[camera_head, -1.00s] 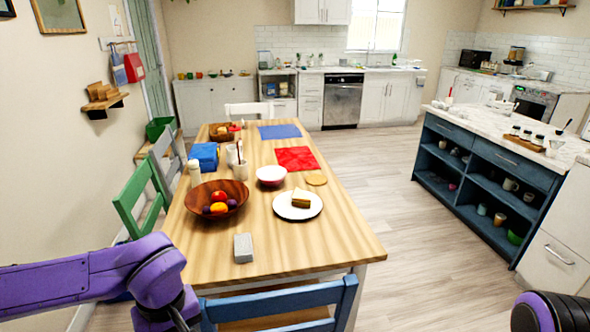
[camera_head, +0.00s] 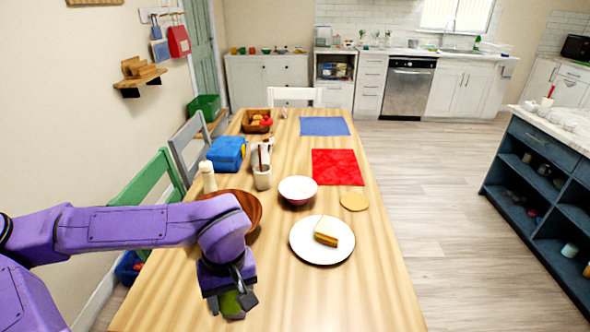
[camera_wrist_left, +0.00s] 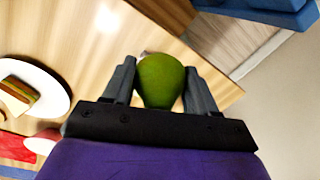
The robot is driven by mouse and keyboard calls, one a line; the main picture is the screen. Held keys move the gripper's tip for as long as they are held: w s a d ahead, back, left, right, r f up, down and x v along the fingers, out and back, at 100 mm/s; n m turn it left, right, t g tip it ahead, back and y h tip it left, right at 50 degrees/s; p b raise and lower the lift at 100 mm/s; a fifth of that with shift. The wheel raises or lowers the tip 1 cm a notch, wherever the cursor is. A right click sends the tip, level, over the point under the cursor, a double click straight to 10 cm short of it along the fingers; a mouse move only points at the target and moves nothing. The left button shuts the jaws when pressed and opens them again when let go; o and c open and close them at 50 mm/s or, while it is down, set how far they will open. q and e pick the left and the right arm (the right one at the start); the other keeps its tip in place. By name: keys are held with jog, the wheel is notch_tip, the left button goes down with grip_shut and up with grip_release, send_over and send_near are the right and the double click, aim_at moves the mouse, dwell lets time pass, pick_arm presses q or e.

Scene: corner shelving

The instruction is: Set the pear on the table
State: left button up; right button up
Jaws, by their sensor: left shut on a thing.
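My left gripper (camera_head: 236,301) is over the near part of the wooden table (camera_head: 375,285), in front of the wooden bowl. It is shut on the green pear (camera_wrist_left: 160,80), which sits between its two fingers in the left wrist view. In the head view only a little green of the pear (camera_head: 229,304) shows below the gripper. I cannot tell whether the pear touches the tabletop. My right gripper is not in view.
The wooden bowl (camera_head: 254,207) is partly hidden behind my arm. A white and pink bowl (camera_head: 298,189) and a red mat (camera_head: 336,167) lie farther back. The near right tabletop is clear.

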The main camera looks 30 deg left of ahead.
aim_at(294, 310)
pick_arm(q)
jog(key=shift+s+r, duration=0.1)
jog(key=shift+s, duration=0.2)
jog(key=w+d+f+b, duration=0.1)
jog(key=w+d+f, duration=0.2)
jog(key=w, duration=0.4)
jog(key=shift+d+f, duration=0.4)
jog(key=shift+d, duration=0.35)
jog(key=w+f, duration=0.1)
jog(key=w+d+f, duration=0.1)
jog(key=f, duration=0.1)
jog(key=w+d+f+b, duration=0.1)
jog(key=w+f, duration=0.1)
jog(key=shift+d, duration=0.25)
jog(key=shift+w+d+f, duration=0.25)
jog(key=shift+w+f, duration=0.1)
jog(key=shift+f, duration=0.2)
notch_tip(294, 310, down, 3)
jog(key=shift+r, duration=0.1)
jog(key=shift+w, duration=0.1)
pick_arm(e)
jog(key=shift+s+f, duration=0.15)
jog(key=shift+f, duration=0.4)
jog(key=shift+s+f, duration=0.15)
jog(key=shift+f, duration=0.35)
